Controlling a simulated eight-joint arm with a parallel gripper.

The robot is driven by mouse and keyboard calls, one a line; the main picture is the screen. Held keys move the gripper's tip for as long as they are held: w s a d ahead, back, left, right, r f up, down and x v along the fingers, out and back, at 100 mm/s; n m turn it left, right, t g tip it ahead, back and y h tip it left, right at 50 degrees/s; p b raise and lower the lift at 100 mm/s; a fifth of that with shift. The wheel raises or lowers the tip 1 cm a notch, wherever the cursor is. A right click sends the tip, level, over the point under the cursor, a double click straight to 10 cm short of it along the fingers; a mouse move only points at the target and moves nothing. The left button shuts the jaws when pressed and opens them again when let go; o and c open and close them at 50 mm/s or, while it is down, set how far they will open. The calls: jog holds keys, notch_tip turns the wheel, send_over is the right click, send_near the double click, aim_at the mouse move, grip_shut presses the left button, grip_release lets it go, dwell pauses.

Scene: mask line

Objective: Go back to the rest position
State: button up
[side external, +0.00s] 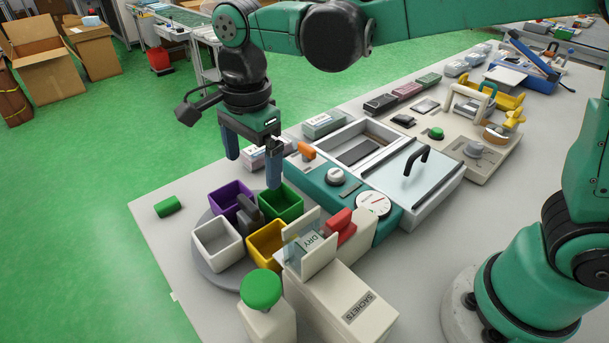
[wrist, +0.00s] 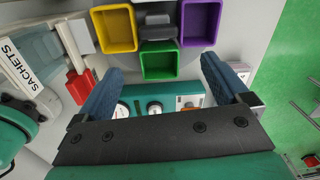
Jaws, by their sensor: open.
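My gripper (side external: 252,168) hangs above the work table, over the space between the small coloured bins and the teal machine. Its two blue fingers are apart, with nothing between them. In the wrist view, my gripper (wrist: 160,90) shows its fingers spread wide, with the green bin (wrist: 160,66) in the gap beyond them. The green bin also shows in the side view (side external: 282,202), below the fingers. The fingers look clear of the bins.
Purple (side external: 232,195), white (side external: 217,243) and yellow (side external: 268,243) bins stand on a round grey turntable (side external: 205,268). A sachet dispenser (side external: 340,305), a green-topped post (side external: 262,290) and a teal machine (side external: 335,195) stand nearby. A green cylinder (side external: 168,206) lies at the table's left edge.

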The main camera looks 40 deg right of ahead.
jog(key=s+d+n+t, duration=0.3)
jog(key=d+n, duration=0.4)
jog(key=n, duration=0.1)
jog(key=s+d+n+t, duration=0.3)
jog(key=s+d+n, duration=0.1)
jog(key=d+n, duration=0.3)
jog(key=shift+s+n+t, duration=0.25)
jog(key=shift+n+t, duration=0.05)
jog(key=shift+n, duration=0.5)
